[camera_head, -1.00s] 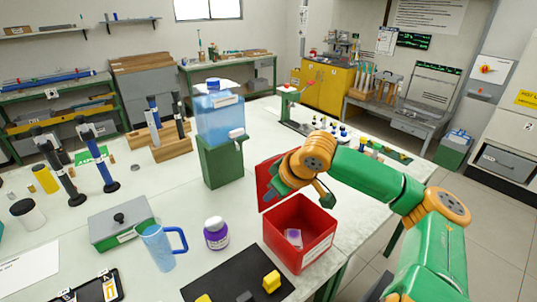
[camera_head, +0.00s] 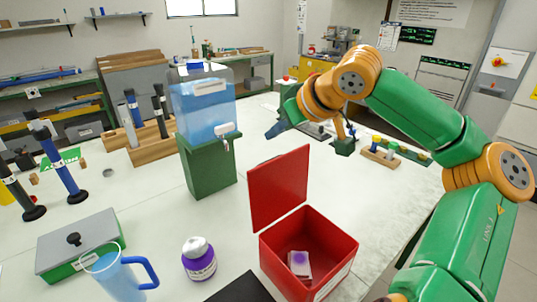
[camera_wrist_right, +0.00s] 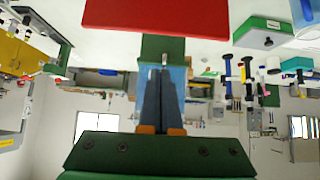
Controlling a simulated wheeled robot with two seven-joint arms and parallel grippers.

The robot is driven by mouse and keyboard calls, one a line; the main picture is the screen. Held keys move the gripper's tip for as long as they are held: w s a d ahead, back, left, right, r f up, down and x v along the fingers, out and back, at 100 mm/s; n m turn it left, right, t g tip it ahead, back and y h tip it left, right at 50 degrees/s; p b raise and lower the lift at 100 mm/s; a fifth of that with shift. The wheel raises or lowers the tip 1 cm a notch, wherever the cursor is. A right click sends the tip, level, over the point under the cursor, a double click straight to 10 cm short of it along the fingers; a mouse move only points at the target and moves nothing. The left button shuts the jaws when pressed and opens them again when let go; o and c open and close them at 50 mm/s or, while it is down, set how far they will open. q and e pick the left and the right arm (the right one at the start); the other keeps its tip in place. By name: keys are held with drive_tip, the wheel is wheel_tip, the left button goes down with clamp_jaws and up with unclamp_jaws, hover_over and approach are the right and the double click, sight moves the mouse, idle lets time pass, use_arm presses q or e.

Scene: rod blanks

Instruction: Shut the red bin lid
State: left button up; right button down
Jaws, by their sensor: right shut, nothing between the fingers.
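The red bin (camera_head: 330,252) stands on the white table with its top open. Its red lid (camera_head: 279,187) stands upright on the bin's back-left edge. A small pale item with a purple mark (camera_head: 300,262) lies inside. My right gripper (camera_head: 273,131) is shut and empty, up beyond the lid and apart from it. In the right wrist view its fingers (camera_wrist_right: 161,88) lie together, and the red lid (camera_wrist_right: 155,14) shows beyond them at the top edge. My left gripper is not in view.
A water dispenser (camera_head: 203,103) on a green stand (camera_head: 208,166) is left of the lid. A purple jar (camera_head: 199,262), a blue mug (camera_head: 115,275) and a grey-lidded box (camera_head: 78,243) stand left of the bin.

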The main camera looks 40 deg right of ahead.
sight(276, 184)
drive_tip(key=w+f, duration=0.1)
drive_tip(key=f, duration=0.1)
drive_tip(key=w+f, duration=0.1)
drive_tip(key=f, duration=0.2)
drive_tip(key=w+f+b, duration=0.1)
drive_tip(key=f, duration=0.1)
drive_tip(key=shift+d+f, duration=0.15)
drive_tip(key=shift+d, duration=0.05)
idle(0.4)
idle(0.4)
